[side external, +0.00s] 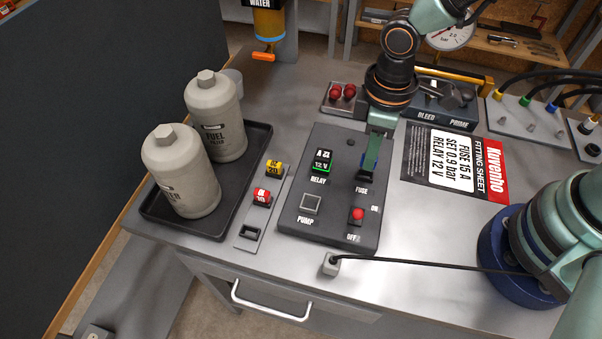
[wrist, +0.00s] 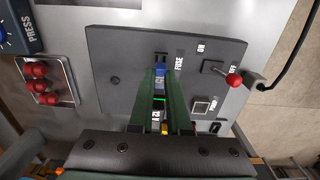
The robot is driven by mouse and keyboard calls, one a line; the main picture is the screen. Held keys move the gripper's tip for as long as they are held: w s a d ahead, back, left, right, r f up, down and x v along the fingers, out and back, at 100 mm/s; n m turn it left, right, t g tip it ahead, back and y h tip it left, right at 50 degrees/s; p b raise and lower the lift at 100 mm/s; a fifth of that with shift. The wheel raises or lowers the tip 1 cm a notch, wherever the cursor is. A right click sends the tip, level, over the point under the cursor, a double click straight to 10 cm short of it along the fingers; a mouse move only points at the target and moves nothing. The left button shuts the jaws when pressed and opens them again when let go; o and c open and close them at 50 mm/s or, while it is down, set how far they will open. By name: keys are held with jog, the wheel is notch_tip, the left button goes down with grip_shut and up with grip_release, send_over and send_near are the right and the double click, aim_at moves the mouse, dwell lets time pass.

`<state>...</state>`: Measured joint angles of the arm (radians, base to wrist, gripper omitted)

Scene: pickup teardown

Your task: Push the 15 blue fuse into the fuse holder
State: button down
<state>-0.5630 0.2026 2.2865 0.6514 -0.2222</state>
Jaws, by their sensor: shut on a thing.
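The blue fuse (wrist: 160,70) is between my fingertips, at the spot labelled FUSE on the dark panel (side external: 297,228). In the side view only a small blue part (side external: 367,174) shows below my green fingers. My gripper (side external: 368,165) points down at the panel and is shut on the fuse; it also shows in the wrist view (wrist: 160,78). The fuse holder (wrist: 161,56) shows as a dark piece just beyond the fuse; the rest is hidden. I cannot tell how deep the fuse sits, and its number is unreadable.
The 12 V relay (side external: 322,161), with a green glow, stands left of my gripper. A red-tipped switch (side external: 357,215) stands in front. A fuse rack (side external: 267,196) holds yellow and red fuses and one empty slot. Two grey bottles (side external: 182,170) stand in a black tray (side external: 250,150).

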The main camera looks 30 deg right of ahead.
jog(key=shift+f, duration=1.3)
dwell(1.0)
jog(key=c, duration=0.8)
grip_release()
notch_tip(320, 180, up, 12)
jog(key=d+r+m+t, duration=0.2)
jog(key=d+r+m, duration=0.2)
jog(key=d, duration=0.4)
jog(key=w+d+r+m+t, duration=0.1)
jog(key=d+r+m+t, duration=0.2)
jog(key=d, duration=0.6)
jog(key=shift+w+r+m+t, duration=0.3)
jog(key=shift+r+m, duration=0.4)
jog(key=shift+m, duration=0.3)
